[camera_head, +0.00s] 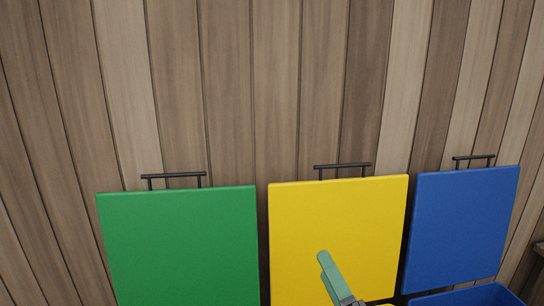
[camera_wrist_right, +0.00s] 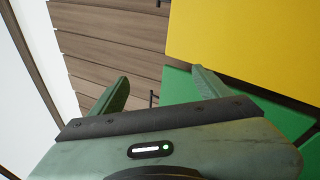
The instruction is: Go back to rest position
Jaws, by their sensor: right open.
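My right gripper (camera_head: 330,272) shows at the bottom of the head view, its green finger in front of the yellow lid (camera_head: 325,225). In the right wrist view the fingers of this gripper (camera_wrist_right: 162,88) are spread apart with nothing between them. The yellow lid (camera_wrist_right: 255,35) fills the upper right there, and a green surface (camera_wrist_right: 180,84) shows behind the right finger. My left gripper is in neither view.
A green lid (camera_head: 185,245) stands upright at the left and a blue lid (camera_head: 462,225) at the right, each with a black handle on top. A blue bin (camera_head: 470,295) shows at the lower right. A wooden plank wall (camera_head: 225,90) rises behind. A white surface (camera_wrist_right: 22,90) is at left in the wrist view.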

